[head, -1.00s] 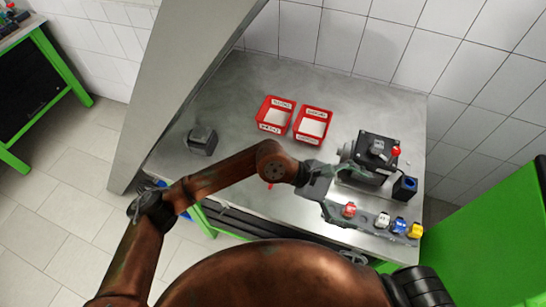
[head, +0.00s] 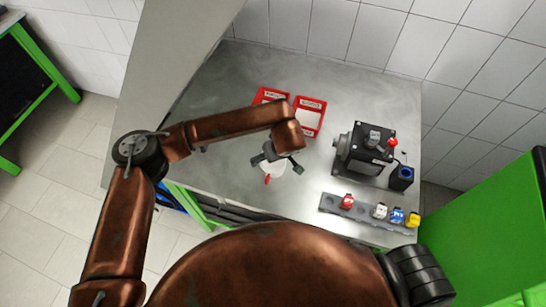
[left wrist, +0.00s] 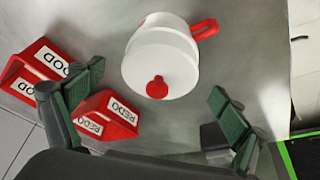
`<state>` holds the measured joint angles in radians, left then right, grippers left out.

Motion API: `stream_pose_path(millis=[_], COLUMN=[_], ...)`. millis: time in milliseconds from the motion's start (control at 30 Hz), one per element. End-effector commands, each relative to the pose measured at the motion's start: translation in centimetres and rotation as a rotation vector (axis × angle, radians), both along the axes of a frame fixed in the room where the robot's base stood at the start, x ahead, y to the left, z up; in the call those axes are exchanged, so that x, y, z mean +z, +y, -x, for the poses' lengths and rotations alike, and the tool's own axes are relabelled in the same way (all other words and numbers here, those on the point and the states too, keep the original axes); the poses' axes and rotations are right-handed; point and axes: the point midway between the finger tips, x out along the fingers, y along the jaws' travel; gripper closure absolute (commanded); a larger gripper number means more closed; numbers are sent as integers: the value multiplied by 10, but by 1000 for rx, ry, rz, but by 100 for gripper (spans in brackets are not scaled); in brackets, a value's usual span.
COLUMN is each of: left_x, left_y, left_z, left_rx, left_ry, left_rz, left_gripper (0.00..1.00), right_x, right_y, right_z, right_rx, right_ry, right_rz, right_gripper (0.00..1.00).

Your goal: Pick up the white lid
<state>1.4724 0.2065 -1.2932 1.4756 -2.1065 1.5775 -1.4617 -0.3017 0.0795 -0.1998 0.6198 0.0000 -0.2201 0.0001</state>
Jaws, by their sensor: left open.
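The white lid (left wrist: 155,62) has a red knob (left wrist: 157,87) and sits on a white pot with a red side handle (left wrist: 204,29). In the head view the white pot (head: 277,168) is mostly hidden under my left gripper (head: 278,164); its red handle (head: 267,179) shows below. In the left wrist view my left gripper (left wrist: 155,85) is open, its green-padded fingers at either side of the picture and the lid and knob showing between them. The fingers do not touch the lid. My right gripper is not in view.
Two red labelled bins (head: 310,115) stand behind the pot. A black pump (head: 362,150) stands to the right, with a blue-topped black box (head: 401,177). In front is a grey rail (head: 330,203) with red, white, blue and yellow pieces. The steel table (head: 370,95) is clear at the back.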

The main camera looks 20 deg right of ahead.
Motion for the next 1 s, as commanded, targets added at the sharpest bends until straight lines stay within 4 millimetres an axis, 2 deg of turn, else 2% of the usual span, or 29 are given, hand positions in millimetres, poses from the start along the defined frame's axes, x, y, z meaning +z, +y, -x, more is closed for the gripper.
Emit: stream_pose_path(millis=[100, 200, 433, 1000], left_x=[-15, -21, -23, -22], left_y=[0, 0, -1, -1], left_z=[-6, -8, -9, -9], left_rx=[1, -1, -3, -3], left_ry=[3, 2, 1, 2], left_rz=[2, 1, 2, 2], left_gripper=[7, 7, 7, 46], right_x=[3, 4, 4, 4], right_y=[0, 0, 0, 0], right_z=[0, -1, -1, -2], right_rx=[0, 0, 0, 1], right_ry=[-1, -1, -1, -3], right_rz=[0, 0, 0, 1], right_gripper=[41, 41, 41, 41])
